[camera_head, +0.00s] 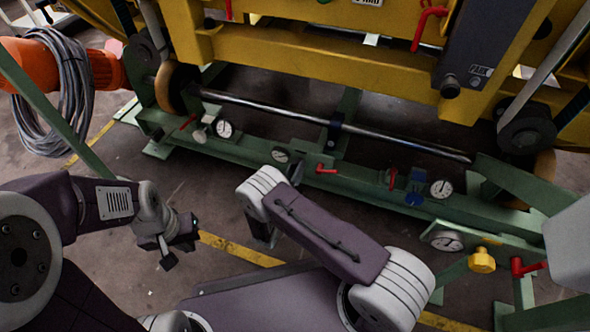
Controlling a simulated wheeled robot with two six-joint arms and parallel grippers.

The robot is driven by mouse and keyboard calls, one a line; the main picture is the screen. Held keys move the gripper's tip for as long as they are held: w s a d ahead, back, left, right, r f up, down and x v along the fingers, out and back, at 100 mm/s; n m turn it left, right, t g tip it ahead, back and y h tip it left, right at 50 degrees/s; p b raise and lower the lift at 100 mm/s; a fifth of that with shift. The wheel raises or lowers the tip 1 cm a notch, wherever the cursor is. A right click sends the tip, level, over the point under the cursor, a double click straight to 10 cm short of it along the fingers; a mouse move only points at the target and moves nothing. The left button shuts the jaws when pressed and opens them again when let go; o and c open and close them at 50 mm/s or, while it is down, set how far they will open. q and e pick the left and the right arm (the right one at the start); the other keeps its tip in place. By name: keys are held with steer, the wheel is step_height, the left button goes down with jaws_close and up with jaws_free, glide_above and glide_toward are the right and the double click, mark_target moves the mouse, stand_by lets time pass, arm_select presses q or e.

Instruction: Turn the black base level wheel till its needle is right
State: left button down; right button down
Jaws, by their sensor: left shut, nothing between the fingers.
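I cannot tell for sure which part is the black base level wheel. Several white dials with needles sit along the green base frame (350,183): a left dial (224,129), a middle dial (281,156), a right dial (442,188) and a lower right dial (446,240). Their needles are too small to read well. My left gripper (180,243) is shut and empty, above the floor in front of the frame, apart from every dial. My right arm reaches across the middle of the view; its fingers are hidden behind its own links.
Red handles (327,170) and a yellow knob (482,260) stick out from the frame. A steel bar (400,142) runs along it below the yellow machine body (330,62). Coiled grey cable (72,95) hangs at the left. Floor lies open before the frame's left end.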

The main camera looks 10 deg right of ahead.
steer(key=shift+n, duration=0.3)
steer(key=shift+s+f+m+p, duration=0.1)
steer(key=shift+m+p, duration=2.35)
steer(key=shift+m, duration=14.05)
steer(key=c, duration=0.8)
jaws_free()
steer(key=shift+c, duration=0.2)
